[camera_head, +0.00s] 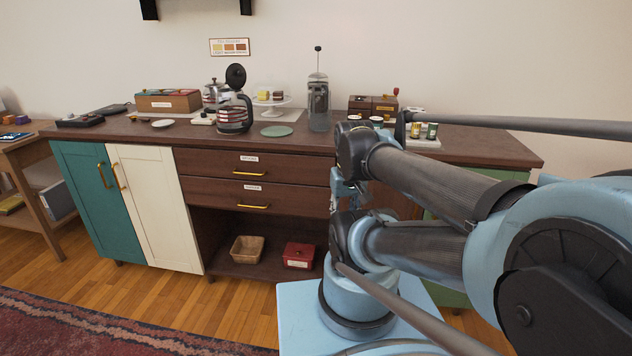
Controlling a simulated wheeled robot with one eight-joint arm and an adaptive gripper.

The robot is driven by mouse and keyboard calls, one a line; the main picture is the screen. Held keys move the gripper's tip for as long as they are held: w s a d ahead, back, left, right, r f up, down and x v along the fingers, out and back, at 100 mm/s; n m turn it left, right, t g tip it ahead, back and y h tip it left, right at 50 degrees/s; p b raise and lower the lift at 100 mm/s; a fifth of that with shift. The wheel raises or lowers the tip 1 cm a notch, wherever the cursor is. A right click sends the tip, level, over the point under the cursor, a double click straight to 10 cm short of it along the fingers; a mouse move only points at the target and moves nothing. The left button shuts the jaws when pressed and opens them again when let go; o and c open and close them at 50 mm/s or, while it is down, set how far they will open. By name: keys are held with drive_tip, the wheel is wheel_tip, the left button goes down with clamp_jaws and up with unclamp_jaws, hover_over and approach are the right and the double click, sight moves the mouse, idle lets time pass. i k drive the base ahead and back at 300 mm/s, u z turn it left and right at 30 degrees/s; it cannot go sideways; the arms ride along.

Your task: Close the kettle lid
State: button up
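The kettle (233,121) stands upright on the dark wooden sideboard top (165,134), left of the middle in the head view. It has a clear body with dark parts. Its round black lid (236,77) is open, standing up above the body. My gripper (347,197) seems to be partly visible in front of the sideboard drawers, well to the right of the kettle and lower than the top. It is apart from the kettle. My arm hides much of it, and its fingers are too small to read.
A green disc (277,131), a cake stand (271,110) and a french press (318,105) stand right of the kettle. A metal pot (213,93) is behind it, with a wooden box (168,101) to the left. Air above the lid looks clear.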

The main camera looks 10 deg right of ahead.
sight(235, 74)
drive_tip(key=u, duration=0.4)
drive_tip(key=k, duration=0.9)
drive_tip(key=z, duration=0.35)
drive_tip(key=i, duration=0.5)
